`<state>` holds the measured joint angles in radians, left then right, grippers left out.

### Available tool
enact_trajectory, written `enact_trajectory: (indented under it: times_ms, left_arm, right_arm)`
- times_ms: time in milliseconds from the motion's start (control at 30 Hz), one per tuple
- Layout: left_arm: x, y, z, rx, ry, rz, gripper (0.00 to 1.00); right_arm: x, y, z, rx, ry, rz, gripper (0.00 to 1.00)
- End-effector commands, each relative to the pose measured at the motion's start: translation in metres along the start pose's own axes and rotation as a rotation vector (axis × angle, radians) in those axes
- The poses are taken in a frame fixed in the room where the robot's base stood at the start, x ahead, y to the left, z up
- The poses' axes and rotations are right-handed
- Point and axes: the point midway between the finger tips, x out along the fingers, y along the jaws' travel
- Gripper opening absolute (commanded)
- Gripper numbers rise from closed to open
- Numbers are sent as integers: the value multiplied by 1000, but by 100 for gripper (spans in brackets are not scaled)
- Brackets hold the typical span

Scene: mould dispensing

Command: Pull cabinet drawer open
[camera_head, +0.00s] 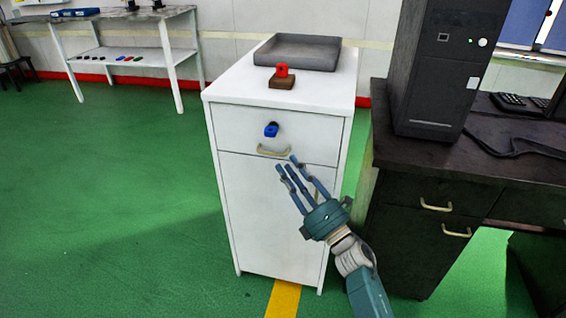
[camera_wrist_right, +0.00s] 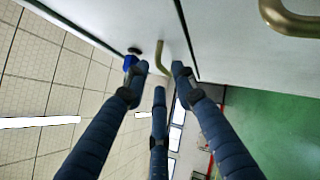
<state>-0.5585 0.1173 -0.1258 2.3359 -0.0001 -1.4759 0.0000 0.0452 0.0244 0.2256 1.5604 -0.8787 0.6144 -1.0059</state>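The white cabinet (camera_head: 282,225) has a top drawer (camera_head: 238,122) with a curved brass handle (camera_head: 273,152) and a blue key (camera_head: 271,130) above it. My right gripper (camera_head: 286,163) is open, its fingers spread close to the handle's right end. In the right wrist view the drawer handle (camera_wrist_right: 161,58) shows between the two outer fingertips of the gripper (camera_wrist_right: 156,75), with nothing gripped. Contact cannot be told. The blue key (camera_wrist_right: 130,62) shows beside the left finger. The drawer looks shut. My left gripper is not in view.
A grey tray (camera_head: 297,52) and a brown block with a red piece (camera_head: 282,76) sit on the cabinet top. A larger brass handle (camera_wrist_right: 292,18) is near the right wrist camera. A dark desk (camera_head: 410,185) with a computer tower (camera_head: 445,65) stands right. Green floor lies free left.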

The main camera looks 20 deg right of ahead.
Motion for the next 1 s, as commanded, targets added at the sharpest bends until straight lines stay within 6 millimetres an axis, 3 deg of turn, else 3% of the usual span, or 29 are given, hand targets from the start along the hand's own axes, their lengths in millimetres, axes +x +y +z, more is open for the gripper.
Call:
enact_trajectory:
  times_ms: [200, 567, 700, 1000]
  left_arm:
    - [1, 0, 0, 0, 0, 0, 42]
    - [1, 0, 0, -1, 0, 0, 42]
    - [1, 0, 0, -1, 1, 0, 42]
    - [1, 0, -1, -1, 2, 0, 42]
  right_arm:
    - [25, 0, 0, 2, -1, 0, 26]
    - [30, -1, 0, 2, 0, -1, 26]
    - [30, -1, 0, 2, -1, -2, 0]
    - [29, -2, -1, 3, -1, -5, 0]
